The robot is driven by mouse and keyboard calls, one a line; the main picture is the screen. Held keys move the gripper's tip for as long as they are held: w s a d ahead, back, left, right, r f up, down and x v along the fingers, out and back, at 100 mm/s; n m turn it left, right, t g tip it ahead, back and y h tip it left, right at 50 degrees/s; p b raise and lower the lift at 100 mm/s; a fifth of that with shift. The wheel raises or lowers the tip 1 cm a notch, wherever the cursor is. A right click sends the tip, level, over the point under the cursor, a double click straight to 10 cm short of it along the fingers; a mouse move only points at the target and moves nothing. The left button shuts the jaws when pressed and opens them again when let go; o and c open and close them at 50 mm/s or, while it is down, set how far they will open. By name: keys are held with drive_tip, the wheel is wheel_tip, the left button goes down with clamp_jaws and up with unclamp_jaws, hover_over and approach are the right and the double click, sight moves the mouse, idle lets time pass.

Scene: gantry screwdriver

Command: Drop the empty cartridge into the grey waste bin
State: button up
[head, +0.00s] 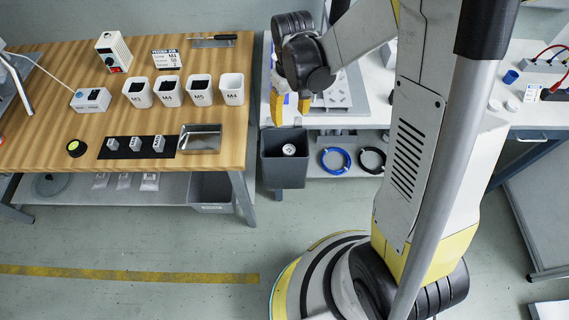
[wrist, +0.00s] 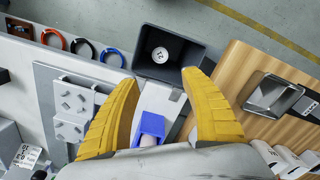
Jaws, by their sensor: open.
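The grey waste bin (head: 285,172) hangs or stands at the front edge between the wooden table and the white bench; it also shows at the top middle of the wrist view (wrist: 146,70). A white round cartridge (wrist: 160,54) with dark marking lies inside the bin, end up; in the head view the cartridge (head: 289,149) shows as a small pale disc within the bin. My gripper (head: 290,107) is above and just behind the bin. In the wrist view my gripper (wrist: 160,82) has its two yellow fingers wide apart, with nothing between them.
The wooden table (head: 60,140) at the left holds several white cups, a metal tray (head: 199,138) and a black mat. Blue (head: 336,160) and black (head: 371,160) cable coils lie below the bench. A blue holder (wrist: 152,124) sits near my fingers. The floor in front is clear.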

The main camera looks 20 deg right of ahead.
wheel_tip(320, 180, up, 8)
drive_tip(key=shift+r, duration=0.25)
idle(0.4)
drive_tip(key=s+r+m+t, duration=0.2)
drive_tip(key=s+r+t, duration=0.5)
drive_tip(key=s, duration=0.5)
drive_tip(key=shift+v, duration=0.75)
